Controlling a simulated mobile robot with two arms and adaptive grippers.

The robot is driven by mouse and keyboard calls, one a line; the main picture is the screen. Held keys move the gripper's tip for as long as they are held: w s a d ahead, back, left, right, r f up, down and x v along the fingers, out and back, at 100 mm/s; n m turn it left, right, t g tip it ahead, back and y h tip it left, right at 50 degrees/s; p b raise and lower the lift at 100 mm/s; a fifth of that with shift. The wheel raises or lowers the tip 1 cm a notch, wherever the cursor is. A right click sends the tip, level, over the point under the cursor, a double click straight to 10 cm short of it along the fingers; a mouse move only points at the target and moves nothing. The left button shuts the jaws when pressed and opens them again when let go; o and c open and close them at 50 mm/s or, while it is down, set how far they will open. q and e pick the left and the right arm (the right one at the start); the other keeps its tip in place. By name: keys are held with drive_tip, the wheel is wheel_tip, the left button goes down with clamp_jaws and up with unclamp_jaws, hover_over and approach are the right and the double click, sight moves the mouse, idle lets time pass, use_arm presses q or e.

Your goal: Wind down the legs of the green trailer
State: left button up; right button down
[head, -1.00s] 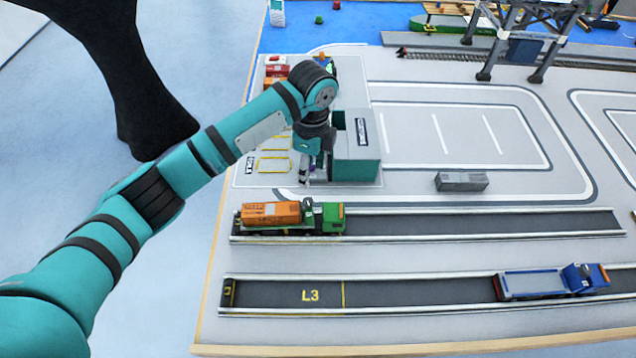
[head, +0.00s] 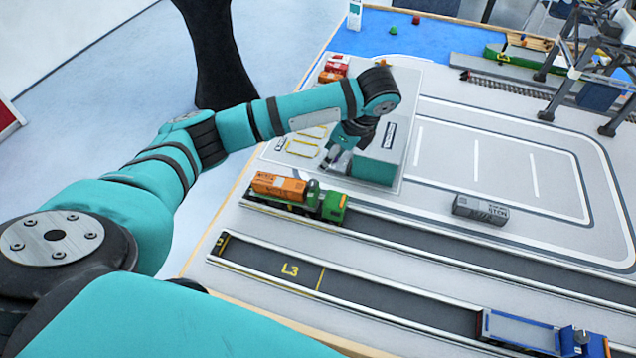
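A green truck cab (head: 333,206) stands in the upper lane in the head view, with an orange container (head: 278,186) behind it. The green trailer (head: 270,201) shows only as a thin strip under the container; its legs are too small to make out. My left gripper (head: 328,162) points down just beyond the truck, beside the teal building, and appears apart from the truck. Its fingers are small and partly hidden by the wrist, so I cannot tell whether they are open. My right gripper is not in view.
A grey container (head: 480,209) lies on the yard to the right. A blue truck (head: 525,330) is in the near lane, marked L3. Red and orange containers (head: 335,66) stand at the back left.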

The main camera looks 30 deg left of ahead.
use_arm(q)
drive_tip(key=b, duration=0.1)
approach(313, 182)
drive_tip(key=p+x, duration=0.1)
drive_tip(key=x, duration=0.6)
drive_tip(key=shift+a+f, duration=0.2)
drive_tip(key=shift+f, duration=0.15)
drive_tip(key=shift+a+f, duration=0.15)
drive_tip(key=shift+f, duration=0.3)
clamp_jaws()
drive_tip(key=m+p, duration=0.1)
drive_tip(key=p, duration=0.2)
drive_tip(key=shift+s+r+m+t+p, duration=0.15)
drive_tip(key=shift+r+m+t+p, duration=0.1)
drive_tip(key=shift+m+t+p, duration=0.15)
drive_tip(key=shift+f+m, duration=0.1)
drive_tip(key=shift+m, duration=0.2)
drive_tip(key=shift+f, duration=0.2)
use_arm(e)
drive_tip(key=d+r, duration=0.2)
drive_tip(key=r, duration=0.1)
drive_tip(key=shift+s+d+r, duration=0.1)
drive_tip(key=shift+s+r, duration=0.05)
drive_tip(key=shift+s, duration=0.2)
